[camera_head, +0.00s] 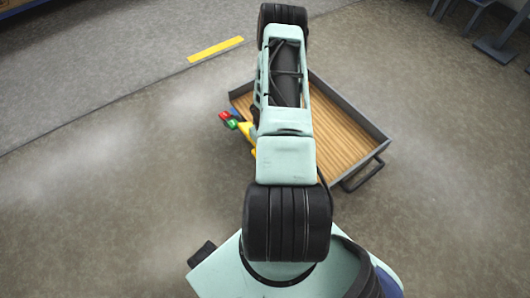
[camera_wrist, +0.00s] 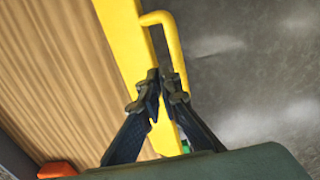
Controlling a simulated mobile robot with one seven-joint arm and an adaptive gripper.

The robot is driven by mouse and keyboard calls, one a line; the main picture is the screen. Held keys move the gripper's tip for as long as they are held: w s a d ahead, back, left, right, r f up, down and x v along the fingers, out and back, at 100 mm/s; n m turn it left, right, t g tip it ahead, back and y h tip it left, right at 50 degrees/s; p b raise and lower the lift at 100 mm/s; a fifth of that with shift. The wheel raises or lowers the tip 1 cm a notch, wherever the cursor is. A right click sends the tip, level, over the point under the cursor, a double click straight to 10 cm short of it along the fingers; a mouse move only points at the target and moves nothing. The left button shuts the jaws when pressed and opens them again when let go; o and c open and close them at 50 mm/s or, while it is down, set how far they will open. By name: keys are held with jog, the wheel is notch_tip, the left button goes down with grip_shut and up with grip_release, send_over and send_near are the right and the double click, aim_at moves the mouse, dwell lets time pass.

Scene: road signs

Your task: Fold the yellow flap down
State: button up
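The yellow flap (camera_wrist: 129,45) runs as a long slab along the edge of the wooden bed in the wrist view, with a yellow bar handle (camera_wrist: 174,45) on its outer side. The handle runs down behind the right fingertip. I cannot tell whether the fingers touch or hold it. In the head view my arm hides the gripper.
The grey-walled tray (camera_head: 348,105) with a wooden floor stands on the concrete, a dark handle (camera_head: 362,175) at its right. Red (camera_head: 225,115) and green (camera_head: 233,124) pieces sit at its left edge. An orange-red block (camera_wrist: 57,170) shows at lower left. Floor at left is clear.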

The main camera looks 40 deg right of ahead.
jog(key=o, duration=0.5)
jog(key=shift+r, duration=0.1)
notch_tip(320, 180, up, 12)
jog(key=shift+a, duration=0.15)
dwell(0.3)
dwell(0.4)
